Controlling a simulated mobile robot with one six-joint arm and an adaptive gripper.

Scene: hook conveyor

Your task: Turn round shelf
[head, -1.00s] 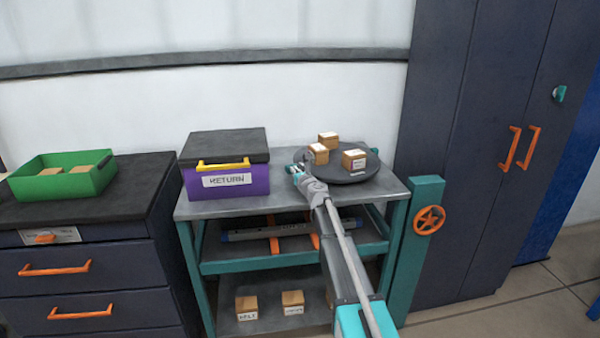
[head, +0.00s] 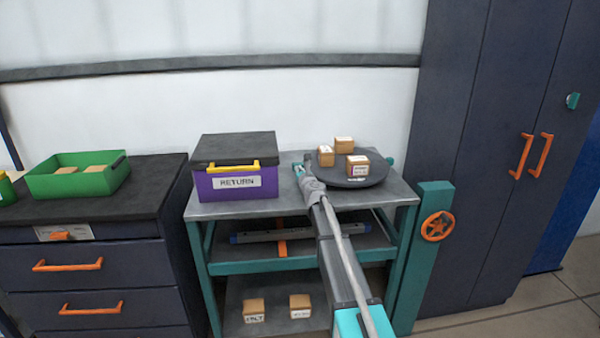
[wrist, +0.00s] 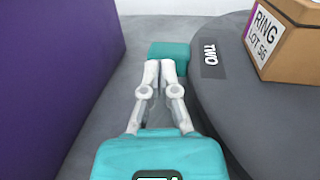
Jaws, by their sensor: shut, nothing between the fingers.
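The dark round shelf (head: 370,180) lies on the right part of the grey table top and carries three small cardboard boxes, one of them the front box (head: 357,165). A teal block (wrist: 168,54) sits at its left edge, beside a label "TWO" (wrist: 209,59). Another teal block (head: 391,161) sticks out at its right edge. My gripper (wrist: 166,66) is shut and empty, left of the round shelf. Its fingertips are right at the near face of the left teal block; contact cannot be told for sure. In the head view my gripper (head: 306,166) is small and partly unclear.
A purple box marked RETURN (head: 235,185) stands close on the left of my gripper, leaving a narrow gap. A teal post with an orange handwheel (head: 437,226) stands right of the table. A green tray (head: 75,183) sits on the drawer cabinet at left.

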